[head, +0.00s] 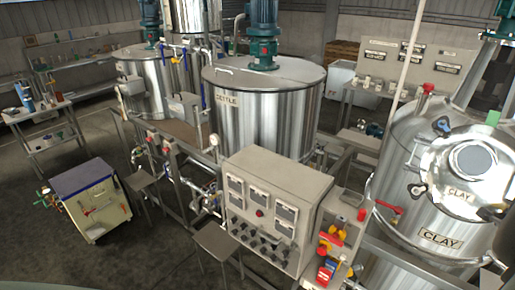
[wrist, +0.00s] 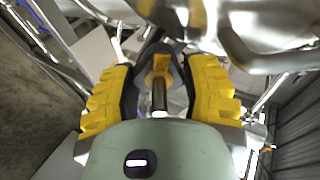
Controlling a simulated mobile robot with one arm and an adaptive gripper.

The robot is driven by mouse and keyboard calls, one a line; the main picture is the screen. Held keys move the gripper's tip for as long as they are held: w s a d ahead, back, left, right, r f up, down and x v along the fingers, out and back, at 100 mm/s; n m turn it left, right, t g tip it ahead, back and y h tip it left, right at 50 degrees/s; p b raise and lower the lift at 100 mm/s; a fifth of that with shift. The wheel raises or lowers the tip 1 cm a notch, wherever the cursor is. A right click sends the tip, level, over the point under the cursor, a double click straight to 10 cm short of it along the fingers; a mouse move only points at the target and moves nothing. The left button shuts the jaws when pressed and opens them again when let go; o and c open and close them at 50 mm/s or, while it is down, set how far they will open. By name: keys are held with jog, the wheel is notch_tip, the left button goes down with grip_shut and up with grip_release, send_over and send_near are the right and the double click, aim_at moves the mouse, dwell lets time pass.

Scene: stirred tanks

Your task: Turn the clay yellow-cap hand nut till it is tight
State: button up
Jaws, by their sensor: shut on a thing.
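In the wrist view, my gripper (wrist: 162,70) has its yellow, ridged fingers on both sides of a dark hand nut with a yellow cap (wrist: 159,77). The fingers are shut on the nut, and a metal stud (wrist: 159,98) stands in front of it. How far down the nut sits on its seat cannot be told. In the head view, the steel CLAY tank (head: 397,170) stands at the right with a round, bright hatch lid (head: 462,203). A blue-capped hand nut (head: 442,126) and dark hand nuts (head: 417,190) sit around the lid. My gripper does not show there.
A grey control box (head: 270,170) and a stand with red and yellow parts (head: 330,240) are left of the CLAY tank. The KETTLE tank (head: 260,120) stands behind. Curved steel (wrist: 270,60) lies close to the right finger.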

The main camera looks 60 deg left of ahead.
jog(key=shift+m+g, duration=0.4)
jog(key=shift+m, duration=1.7)
jog(key=shift+f, duration=0.1)
jog(key=o, duration=1.2)
